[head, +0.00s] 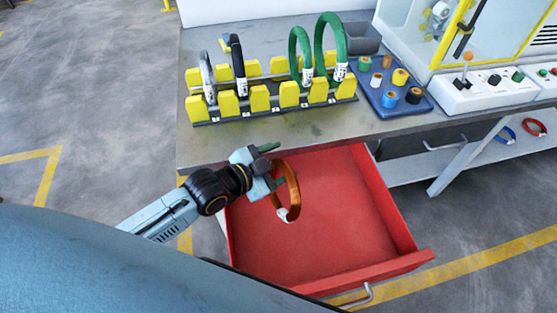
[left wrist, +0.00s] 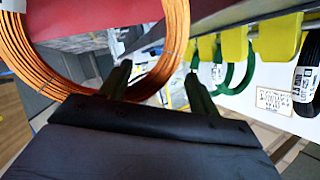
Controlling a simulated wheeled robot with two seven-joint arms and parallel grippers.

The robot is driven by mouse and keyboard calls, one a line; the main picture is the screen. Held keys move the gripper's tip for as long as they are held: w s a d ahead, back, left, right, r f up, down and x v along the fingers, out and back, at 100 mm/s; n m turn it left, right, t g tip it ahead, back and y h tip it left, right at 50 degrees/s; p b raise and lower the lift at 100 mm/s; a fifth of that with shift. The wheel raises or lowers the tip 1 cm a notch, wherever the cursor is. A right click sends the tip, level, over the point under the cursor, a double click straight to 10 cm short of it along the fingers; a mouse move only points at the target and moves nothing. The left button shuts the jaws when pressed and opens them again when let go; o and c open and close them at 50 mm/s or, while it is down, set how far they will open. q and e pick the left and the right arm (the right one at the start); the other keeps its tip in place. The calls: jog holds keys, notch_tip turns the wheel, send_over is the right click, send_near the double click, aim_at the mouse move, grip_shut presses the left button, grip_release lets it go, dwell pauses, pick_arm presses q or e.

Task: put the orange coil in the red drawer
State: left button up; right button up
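The orange coil (head: 294,192) is a copper-orange ring with a white tag at its bottom. In the head view it is upright and slightly tilted, over the left part of the open red drawer (head: 345,215). My left gripper (head: 275,167) is at the coil's upper left, its two dark green fingers spread apart. In the left wrist view the coil (left wrist: 40,72) passes by the fingers, with a gap beside the right finger, so the gripper looks open around its rim. The drawer's floor looks empty. My right gripper is not in view.
A rack (head: 262,98) with yellow blocks holds a white, a black and two green coils on the grey table (head: 300,133). A blue tray (head: 395,100) with several small spools stands to its right. A lower shelf (head: 480,150) holds blue and red rings.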

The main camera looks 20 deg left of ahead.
pick_arm(q)
jog(key=shift+r, duration=0.1)
grip_shut()
jog(key=shift+r, duration=0.15)
